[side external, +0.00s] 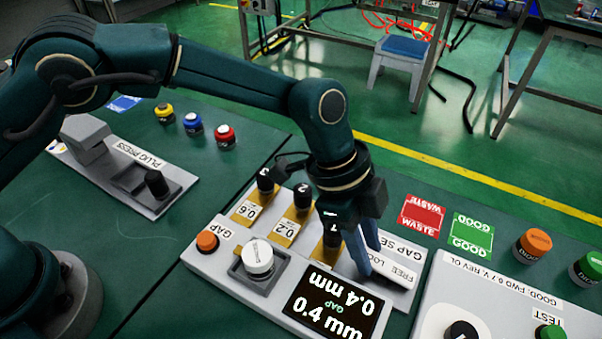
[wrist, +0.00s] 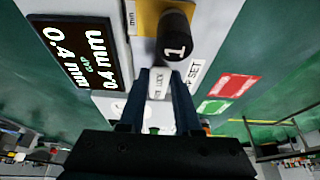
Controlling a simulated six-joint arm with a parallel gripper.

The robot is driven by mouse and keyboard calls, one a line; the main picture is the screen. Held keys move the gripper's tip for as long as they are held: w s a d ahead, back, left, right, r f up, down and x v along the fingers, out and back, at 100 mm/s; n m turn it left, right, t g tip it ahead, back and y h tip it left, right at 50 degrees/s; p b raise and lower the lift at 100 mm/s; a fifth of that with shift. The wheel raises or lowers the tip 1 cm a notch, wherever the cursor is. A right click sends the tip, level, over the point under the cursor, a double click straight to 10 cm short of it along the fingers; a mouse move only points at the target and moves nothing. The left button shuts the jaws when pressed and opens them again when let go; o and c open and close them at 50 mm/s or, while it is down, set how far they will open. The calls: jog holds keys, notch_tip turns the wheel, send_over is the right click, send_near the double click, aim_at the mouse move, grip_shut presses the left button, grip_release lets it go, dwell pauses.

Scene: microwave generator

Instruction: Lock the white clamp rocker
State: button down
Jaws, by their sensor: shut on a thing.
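My gripper (wrist: 161,74) points down at the grey gap-setting panel (side external: 220,275). Its two blue fingers also show in the side view (side external: 371,262), beside the FREE / LOCK label. The white clamp rocker (wrist: 158,84) shows as a pale piece between the fingertips in the wrist view, and the fingers are shut on it. In the side view the fingers largely hide it, and I cannot tell which way it is tilted. The black knob marked 1 (wrist: 174,42) stands close beside the fingertips. The display (side external: 331,304) reads GAP 0.4 mm.
A white round button (side external: 257,257) and an orange button (side external: 207,241) are on the same panel. Black knobs 2 (side external: 303,195) and 3 (side external: 266,183) stand behind. Red WASTE (side external: 422,215) and green GOOD (side external: 471,234) mats lie to the right. A test panel (side external: 500,300) is at front right.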

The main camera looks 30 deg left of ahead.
jog(key=shift+s, duration=0.1)
jog(key=shift+s+f+h, duration=0.15)
jog(key=shift+f+h, duration=0.15)
jog(key=shift+h, duration=0.8)
jog(key=shift+a, duration=0.1)
jog(key=shift+a+f+h, duration=0.15)
jog(key=shift+h, duration=0.15)
jog(key=c, duration=0.6)
grip_release()
jog(key=shift+w, duration=0.2)
jog(key=shift+a+r, duration=0.2)
jog(key=shift+r, duration=0.1)
jog(key=shift+v, duration=2.25)
